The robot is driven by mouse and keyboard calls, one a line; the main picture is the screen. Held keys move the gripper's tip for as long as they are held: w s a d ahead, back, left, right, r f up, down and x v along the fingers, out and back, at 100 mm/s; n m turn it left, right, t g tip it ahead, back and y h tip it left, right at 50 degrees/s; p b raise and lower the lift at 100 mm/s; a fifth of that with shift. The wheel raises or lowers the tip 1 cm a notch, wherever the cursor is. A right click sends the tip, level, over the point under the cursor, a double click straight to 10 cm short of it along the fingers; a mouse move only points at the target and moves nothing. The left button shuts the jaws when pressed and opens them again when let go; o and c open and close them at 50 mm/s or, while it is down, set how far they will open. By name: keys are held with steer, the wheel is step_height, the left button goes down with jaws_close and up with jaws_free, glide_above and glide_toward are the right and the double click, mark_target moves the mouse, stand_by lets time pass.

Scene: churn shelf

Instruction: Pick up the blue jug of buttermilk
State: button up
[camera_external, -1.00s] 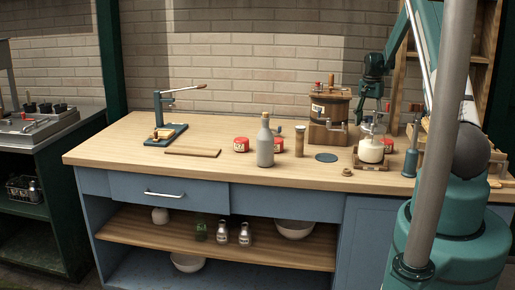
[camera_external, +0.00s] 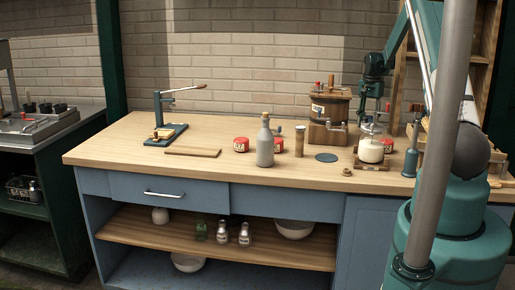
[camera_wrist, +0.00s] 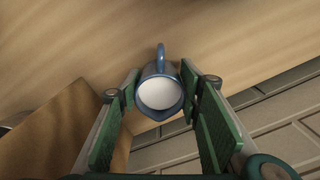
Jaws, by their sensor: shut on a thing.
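The blue jug (camera_wrist: 158,72) shows in the wrist view with its round mouth towards the camera and white buttermilk (camera_wrist: 160,93) inside. Its handle points to the top of the picture. My gripper (camera_wrist: 160,84) has its green finger pads on both sides of the jug and is shut on it. The wrist view does not show clearly whether the jug's base touches the tabletop. In the external view my gripper (camera_external: 374,104) points down at the back right of the worktop, behind the glass jar of white liquid (camera_external: 370,150). I cannot make out the jug there.
A wooden churn (camera_external: 328,112) stands left of my gripper. A grey corked bottle (camera_external: 265,146), red tins (camera_external: 241,145) and a blue disc (camera_external: 326,157) are on the worktop (camera_external: 120,148). The front left of the worktop is clear.

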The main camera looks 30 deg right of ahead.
steer(key=shift+r, duration=0.4)
step_height(320, 180, up, 9)
stand_by(1.3)
